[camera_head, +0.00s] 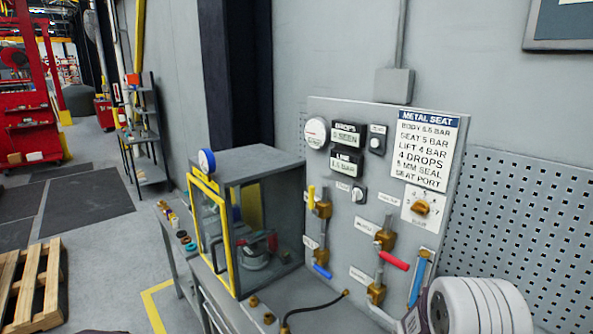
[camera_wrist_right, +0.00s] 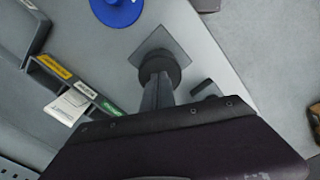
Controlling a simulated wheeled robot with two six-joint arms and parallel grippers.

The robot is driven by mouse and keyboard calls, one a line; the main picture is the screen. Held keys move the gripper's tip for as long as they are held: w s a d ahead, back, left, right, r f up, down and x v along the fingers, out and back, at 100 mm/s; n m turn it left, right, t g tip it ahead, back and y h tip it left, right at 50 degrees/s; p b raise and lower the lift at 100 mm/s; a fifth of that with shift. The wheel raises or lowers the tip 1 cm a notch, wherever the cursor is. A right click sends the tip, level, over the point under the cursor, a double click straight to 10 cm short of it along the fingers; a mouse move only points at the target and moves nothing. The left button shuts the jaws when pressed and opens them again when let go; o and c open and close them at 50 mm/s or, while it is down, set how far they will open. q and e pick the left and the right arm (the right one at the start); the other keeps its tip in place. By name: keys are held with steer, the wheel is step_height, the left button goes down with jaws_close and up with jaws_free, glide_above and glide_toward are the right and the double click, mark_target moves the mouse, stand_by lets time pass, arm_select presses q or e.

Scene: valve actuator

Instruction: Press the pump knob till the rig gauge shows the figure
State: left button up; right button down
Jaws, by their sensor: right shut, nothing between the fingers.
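In the right wrist view, a black round knob (camera_wrist_right: 158,66) stands on a dark square plate, and I take it for the pump knob. My right gripper (camera_wrist_right: 157,88) is shut and empty, its dark fingers reaching up to the knob; I cannot tell whether they touch it. In the head view, a white round gauge (camera_head: 316,132) sits on the grey test panel (camera_head: 335,108), its reading too small to make out. Dark displays for drops (camera_head: 346,135) and line (camera_head: 345,162) sit beside it. My left gripper is not in view.
A metal seat card (camera_head: 425,145) lists bar figures. Below are brass valves (camera_head: 385,240) with red and blue handles. A yellow-framed cabinet (camera_head: 262,158) stands left, and a black hose (camera_head: 315,307) lies in front. Labelled trays (camera_wrist_right: 70,85) and a blue disc (camera_wrist_right: 117,10) lie near the knob.

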steer(key=shift+s+f+b, duration=0.1)
steer(key=shift+f+b, duration=1.25)
steer(key=shift+f, duration=0.55)
step_height(320, 180, up, 7)
steer(key=p, duration=0.6)
steer(key=shift+f, duration=0.1)
steer(key=shift+f, duration=0.1)
stand_by(0.6)
steer(key=shift+f+b, duration=2.45)
steer(key=shift+f, duration=0.75)
step_height(320, 180, up, 7)
steer(key=p, duration=0.6)
steer(key=shift+f, duration=0.2)
